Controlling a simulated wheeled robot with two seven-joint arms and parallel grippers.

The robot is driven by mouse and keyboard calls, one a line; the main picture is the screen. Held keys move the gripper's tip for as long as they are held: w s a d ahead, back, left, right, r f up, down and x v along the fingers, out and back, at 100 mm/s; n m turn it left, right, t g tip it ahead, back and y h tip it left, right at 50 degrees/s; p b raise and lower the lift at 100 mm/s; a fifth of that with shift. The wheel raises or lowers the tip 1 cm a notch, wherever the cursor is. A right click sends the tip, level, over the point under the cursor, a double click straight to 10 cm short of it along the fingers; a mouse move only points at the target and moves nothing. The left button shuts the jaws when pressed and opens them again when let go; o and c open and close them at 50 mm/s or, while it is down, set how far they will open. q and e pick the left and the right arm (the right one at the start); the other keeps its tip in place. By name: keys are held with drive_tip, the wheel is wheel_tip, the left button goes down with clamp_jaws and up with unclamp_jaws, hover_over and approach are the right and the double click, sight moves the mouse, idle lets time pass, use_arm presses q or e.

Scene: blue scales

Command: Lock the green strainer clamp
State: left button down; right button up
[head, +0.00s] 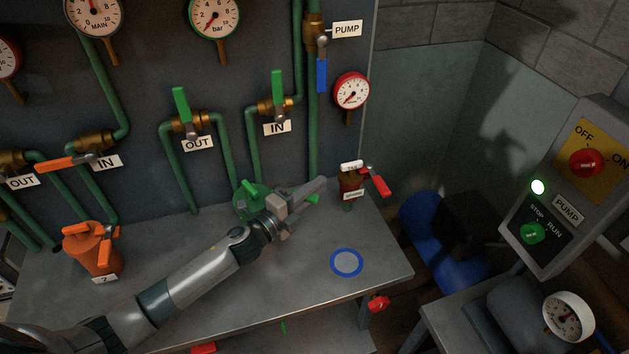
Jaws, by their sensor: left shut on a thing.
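The green strainer (246,199) stands on the bench, largely hidden behind my left gripper and wrist. My left gripper (308,192) reaches in from the lower left and is shut on what appears to be this green clamp; the fingers hide the contact. I cannot tell the clamp's exact angle. My right gripper is out of view.
An orange strainer (82,252) stands at the left of the bench (280,285). A small red-handled valve (352,187) stands to the right. A blue ring mark (347,262) lies on clear bench. Green-handled valves (182,110) are on the wall behind. A pump panel (567,190) is far right.

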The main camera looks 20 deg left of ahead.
use_arm(q)
drive_tip(key=s+m+g+h, duration=0.2)
drive_tip(key=h, duration=0.1)
drive_tip(key=shift+d+f+m+b, duration=0.1)
drive_tip(key=shift+d+m+b, duration=0.05)
drive_tip(key=shift+m+b, duration=0.15)
drive_tip(key=shift+s+g+h, duration=0.25)
drive_tip(key=shift+g+h, duration=0.05)
drive_tip(key=shift+h, duration=0.1)
drive_tip(key=shift+m, duration=0.3)
drive_tip(key=c, duration=1.8)
unclamp_jaws()
drive_tip(key=shift+o, duration=0.2)
drive_tip(key=shift+s, duration=0.1)
